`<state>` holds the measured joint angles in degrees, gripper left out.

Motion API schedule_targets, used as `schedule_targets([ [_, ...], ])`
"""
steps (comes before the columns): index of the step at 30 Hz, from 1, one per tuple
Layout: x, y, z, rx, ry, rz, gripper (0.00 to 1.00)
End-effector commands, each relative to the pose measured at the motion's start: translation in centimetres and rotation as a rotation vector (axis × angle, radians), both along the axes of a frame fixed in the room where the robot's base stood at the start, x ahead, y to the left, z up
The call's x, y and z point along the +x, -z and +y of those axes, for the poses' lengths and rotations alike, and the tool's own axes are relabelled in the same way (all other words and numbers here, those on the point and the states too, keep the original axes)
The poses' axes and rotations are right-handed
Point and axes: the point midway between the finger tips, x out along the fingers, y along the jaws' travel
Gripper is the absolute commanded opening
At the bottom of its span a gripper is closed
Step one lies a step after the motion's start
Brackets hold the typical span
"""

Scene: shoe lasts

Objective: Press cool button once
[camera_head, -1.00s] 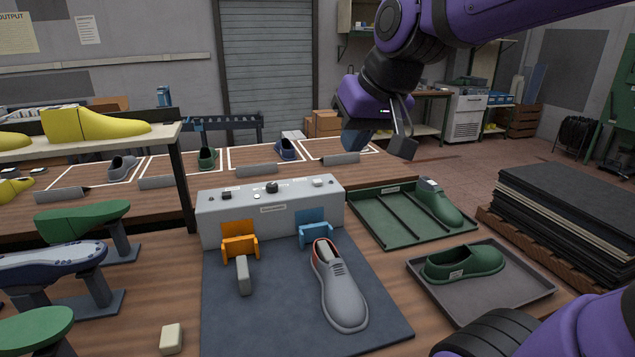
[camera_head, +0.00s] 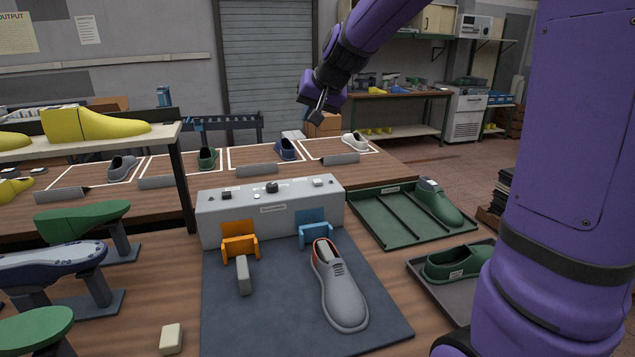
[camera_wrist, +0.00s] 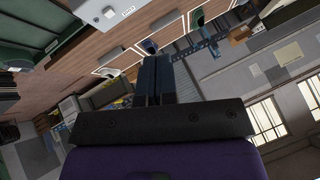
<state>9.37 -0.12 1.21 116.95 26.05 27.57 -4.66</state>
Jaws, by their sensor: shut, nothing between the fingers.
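The grey control box (camera_head: 270,217) stands at the back edge of the dark mat, with an orange bracket (camera_head: 239,245) and a blue bracket (camera_head: 315,232) at its front. On its top are a small control at the left (camera_head: 226,195), a white button (camera_head: 256,196), a dark knob (camera_head: 272,187) and a control at the right (camera_head: 318,182). Their labels are too small to read, so I cannot tell which is the cool button. My gripper (camera_head: 318,114) is shut and empty, high above and behind the box. In the wrist view its fingers (camera_wrist: 153,80) show closed, and part of the box (camera_wrist: 104,12) shows at the top.
A green tray (camera_head: 385,225) with a green shoe is right of the box. Shoe lasts (camera_head: 95,126) stand on the left. The air above the box is free.

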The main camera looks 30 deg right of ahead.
Motion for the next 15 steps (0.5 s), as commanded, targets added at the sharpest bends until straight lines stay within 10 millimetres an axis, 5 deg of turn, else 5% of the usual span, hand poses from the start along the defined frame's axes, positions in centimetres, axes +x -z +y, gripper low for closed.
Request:
schedule_targets([
  [15, 11.3, 6.0, -5.7, 0.082, 0.180, -0.053, 0.00],
])
